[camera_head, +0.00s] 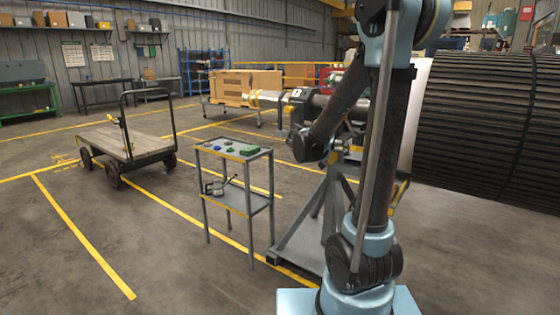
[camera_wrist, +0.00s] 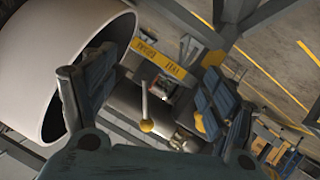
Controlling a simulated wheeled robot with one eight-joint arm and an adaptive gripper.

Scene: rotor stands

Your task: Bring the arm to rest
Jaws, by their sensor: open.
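My gripper (camera_wrist: 150,88) shows in the wrist view with its two dark fingers spread wide apart. It is open, and nothing is held between the fingers. The fingers are not clearly made out there.
A grey stand frame (camera_head: 310,225) and a large dark ribbed cylinder (camera_head: 490,125) are close to my arm. A small trolley table (camera_head: 233,150) with small parts stands left of it. A flat cart (camera_head: 118,140) is farther left. Floor at front left is clear.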

